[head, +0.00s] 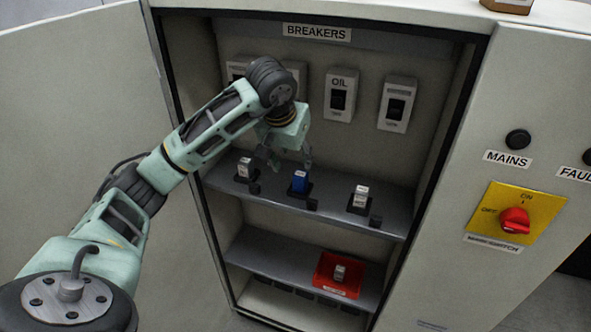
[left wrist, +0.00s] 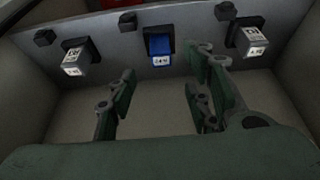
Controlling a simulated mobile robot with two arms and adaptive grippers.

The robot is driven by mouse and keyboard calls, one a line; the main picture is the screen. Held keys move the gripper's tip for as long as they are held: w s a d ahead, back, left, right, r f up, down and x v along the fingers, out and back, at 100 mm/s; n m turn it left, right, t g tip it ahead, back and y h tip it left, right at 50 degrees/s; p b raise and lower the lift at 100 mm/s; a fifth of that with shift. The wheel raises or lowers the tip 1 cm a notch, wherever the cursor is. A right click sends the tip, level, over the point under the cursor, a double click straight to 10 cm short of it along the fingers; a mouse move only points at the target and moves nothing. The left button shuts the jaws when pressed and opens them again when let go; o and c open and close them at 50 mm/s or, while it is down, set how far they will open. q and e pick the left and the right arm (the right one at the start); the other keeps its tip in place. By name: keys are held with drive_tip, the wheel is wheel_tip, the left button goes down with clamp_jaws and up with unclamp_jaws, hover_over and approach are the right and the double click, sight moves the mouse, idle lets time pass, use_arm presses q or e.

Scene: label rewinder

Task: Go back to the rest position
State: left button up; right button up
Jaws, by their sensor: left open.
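My left arm reaches into the open cabinet in the head view, with the left gripper (head: 279,163) just above the upper shelf (head: 335,205). The jaws are open, and I see nothing between them. A blue block (head: 300,182) stands in a dark holder on that shelf, close to the gripper. In the left wrist view the two green fingers stand apart, and the blue block (left wrist: 160,48) shows beyond them, between their tips in the picture. My right gripper is in neither view.
Grey blocks (head: 361,196) stand in holders on both sides of the blue one. A red tray (head: 336,290) holding a small block sits on the lower shelf. Breaker boxes, one marked OIL (head: 339,94), line the back wall. The red main switch (head: 514,221) is right.

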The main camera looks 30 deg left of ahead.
use_arm(q)
drive_tip(key=shift+s+r, duration=0.25)
drive_tip(key=shift+r, duration=0.3)
